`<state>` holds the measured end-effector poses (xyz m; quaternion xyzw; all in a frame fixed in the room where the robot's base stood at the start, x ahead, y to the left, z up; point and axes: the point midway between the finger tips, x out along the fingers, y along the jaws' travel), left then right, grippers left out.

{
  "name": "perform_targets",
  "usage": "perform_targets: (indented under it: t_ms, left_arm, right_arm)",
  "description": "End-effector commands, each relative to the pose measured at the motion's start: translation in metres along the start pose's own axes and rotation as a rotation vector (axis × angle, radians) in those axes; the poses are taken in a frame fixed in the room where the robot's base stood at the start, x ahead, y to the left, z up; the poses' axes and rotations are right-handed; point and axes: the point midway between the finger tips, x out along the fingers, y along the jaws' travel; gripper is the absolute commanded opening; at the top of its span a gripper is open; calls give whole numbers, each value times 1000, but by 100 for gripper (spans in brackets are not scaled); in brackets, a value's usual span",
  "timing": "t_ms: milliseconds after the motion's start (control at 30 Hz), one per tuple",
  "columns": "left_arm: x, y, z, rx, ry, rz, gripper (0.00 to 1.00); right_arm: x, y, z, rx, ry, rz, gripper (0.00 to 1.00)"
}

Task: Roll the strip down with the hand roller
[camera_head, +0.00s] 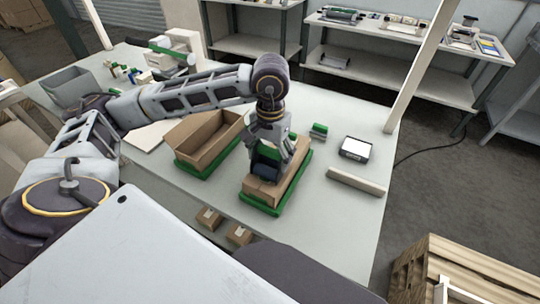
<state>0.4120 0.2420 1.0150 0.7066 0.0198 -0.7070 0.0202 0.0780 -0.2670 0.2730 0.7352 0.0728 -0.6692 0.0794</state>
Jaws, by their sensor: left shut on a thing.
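My left gripper (268,154) points down over a closed brown cardboard box (285,187), which sits in a green holder (261,208). The gripper is shut on the hand roller (265,168), a dark roller with green parts, which is mostly hidden by the fingers. The roller is at the top of the box; I cannot tell whether it touches. The strip cannot be made out, as the gripper and roller cover much of the box top. My right gripper is not in view.
An open cardboard box (204,142) stands left in another green holder. To the right are a small green item (318,130), a black and white device (355,149) and a pale bar (356,182). Two small boxes (209,217) lie near the front edge. A grey bin (70,87) stands far left.

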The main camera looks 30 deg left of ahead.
Motion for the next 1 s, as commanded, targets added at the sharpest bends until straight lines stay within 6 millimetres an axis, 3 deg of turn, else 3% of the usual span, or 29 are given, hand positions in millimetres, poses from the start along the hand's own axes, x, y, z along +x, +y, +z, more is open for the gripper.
perform_targets:
  t_ms: [1000]
  left_arm:
    - [2,-1,-16,-2,0,-2,46]
  right_arm:
    - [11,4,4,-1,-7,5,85]
